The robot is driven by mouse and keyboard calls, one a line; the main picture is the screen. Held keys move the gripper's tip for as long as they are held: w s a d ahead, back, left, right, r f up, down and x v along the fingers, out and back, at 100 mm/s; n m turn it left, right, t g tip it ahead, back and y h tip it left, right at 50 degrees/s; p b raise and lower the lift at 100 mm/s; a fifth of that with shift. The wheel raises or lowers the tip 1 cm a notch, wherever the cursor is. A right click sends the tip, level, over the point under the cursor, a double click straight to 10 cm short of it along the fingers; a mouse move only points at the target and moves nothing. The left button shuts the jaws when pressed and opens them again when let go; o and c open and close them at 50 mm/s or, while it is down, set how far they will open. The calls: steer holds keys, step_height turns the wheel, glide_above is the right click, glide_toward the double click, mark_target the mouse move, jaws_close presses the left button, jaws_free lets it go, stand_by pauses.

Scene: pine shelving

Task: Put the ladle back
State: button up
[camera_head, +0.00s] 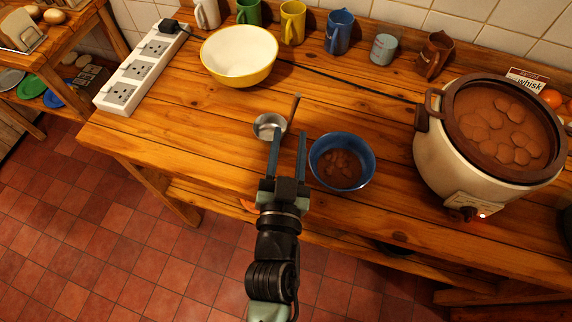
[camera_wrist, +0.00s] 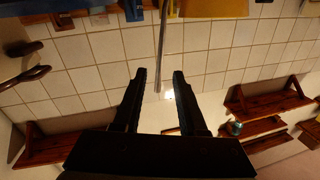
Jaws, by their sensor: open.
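The ladle (camera_head: 268,126) has a round metal cup and a thin handle that rises up and to the right. It is at the middle of the wooden counter, left of a blue bowl (camera_head: 340,172) with brown food in it. My gripper (camera_head: 288,140) is open, its fingers pointing toward the ladle; the left fingertip overlaps the cup's edge in the picture. In the wrist view a thin grey rod (camera_wrist: 162,40), apparently the ladle's handle, reaches down between the open fingertips (camera_wrist: 159,75). I cannot tell whether the fingers touch it.
A cream slow cooker (camera_head: 440,160) with brown stew stands at right, a whisk label (camera_head: 528,82) behind it. A yellow bowl (camera_head: 240,70), a white power strip (camera_head: 140,68) and mugs (camera_head: 338,32) stand farther back. The counter left of the ladle is clear.

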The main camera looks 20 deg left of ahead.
steer(key=shift+s+d+b, duration=0.2)
steer(key=shift+s, duration=1.1)
steer(key=shift+s+d+b, duration=0.2)
steer(key=shift+s, duration=1.05)
steer(key=w+d+r+t+h, duration=0.1)
steer(key=w+d+r+t, duration=0.15)
steer(key=r, duration=0.55)
steer(key=w+d+r+m+t+h, duration=0.1)
steer(key=w+r, duration=0.2)
steer(key=r, duration=0.4)
steer(key=w+d+r+t+h, duration=0.1)
steer(key=w+r, duration=0.2)
steer(key=r, duration=0.5)
steer(key=s+d+r+t, duration=0.1)
steer(key=s+r+t, duration=0.1)
steer(key=r, duration=1.1)
steer(key=s+d+r+t, duration=0.2)
steer(key=s+r, duration=0.3)
steer(key=r, duration=0.9)
steer(key=shift+s+r+n+t+p, duration=0.15)
steer(key=shift+s+n+t+p, duration=0.2)
steer(key=shift+t, duration=0.2)
steer(key=shift+d, duration=0.1)
